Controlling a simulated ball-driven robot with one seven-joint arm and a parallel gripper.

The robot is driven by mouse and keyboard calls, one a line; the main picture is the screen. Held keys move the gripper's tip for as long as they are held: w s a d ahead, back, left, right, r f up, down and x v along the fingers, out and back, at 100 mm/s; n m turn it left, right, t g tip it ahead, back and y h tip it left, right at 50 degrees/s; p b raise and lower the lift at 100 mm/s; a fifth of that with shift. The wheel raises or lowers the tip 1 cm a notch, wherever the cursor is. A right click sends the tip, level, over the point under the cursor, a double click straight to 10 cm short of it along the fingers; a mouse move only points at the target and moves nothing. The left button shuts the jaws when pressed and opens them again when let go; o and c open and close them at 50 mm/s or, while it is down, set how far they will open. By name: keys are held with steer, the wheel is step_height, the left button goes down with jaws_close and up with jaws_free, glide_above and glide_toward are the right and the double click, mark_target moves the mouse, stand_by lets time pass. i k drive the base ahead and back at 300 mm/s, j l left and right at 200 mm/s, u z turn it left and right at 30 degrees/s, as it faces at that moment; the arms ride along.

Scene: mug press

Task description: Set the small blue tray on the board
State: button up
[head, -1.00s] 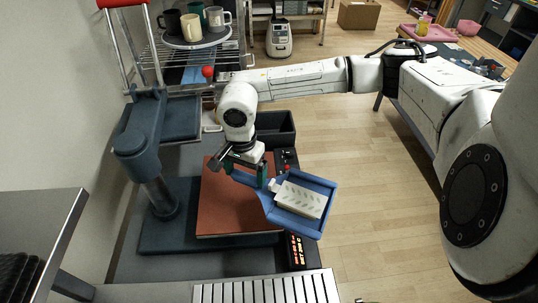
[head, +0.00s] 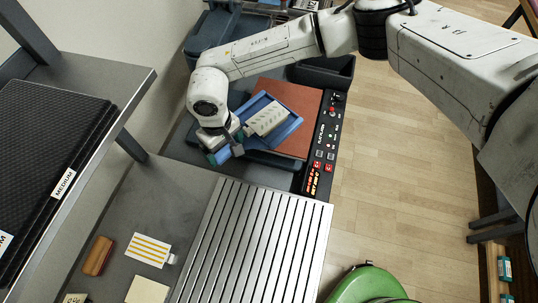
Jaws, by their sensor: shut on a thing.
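The small blue tray (head: 284,133) holds a pale patterned block (head: 267,118) and appears above the red-brown flat slab (head: 309,99) of the press in the head view. My gripper (head: 227,152) is shut on the tray at its near left end. The arm's wrist hides part of that end. I cannot tell whether the tray touches the slab. A ribbed metal board (head: 255,245) lies in front, apart from the tray. I cannot tell which of these two flat surfaces is the task's board.
A control panel (head: 324,145) with lit displays runs along the slab's right side. A rack of dark textured mats (head: 50,150) stands at left. A brown block (head: 98,255) and a striped card (head: 149,250) lie at lower left. A green rounded object (head: 368,285) is at the bottom.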

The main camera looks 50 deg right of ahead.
mark_target(251, 261)
steer(key=k+j+u, duration=0.1)
steer(key=k+u, duration=0.35)
steer(key=l+u, duration=0.3)
steer(key=u, duration=0.2)
steer(key=k+l+u, duration=0.15)
steer(key=u, duration=0.35)
steer(key=l, duration=0.25)
steer(key=k+l, duration=0.15)
steer(key=l, duration=0.05)
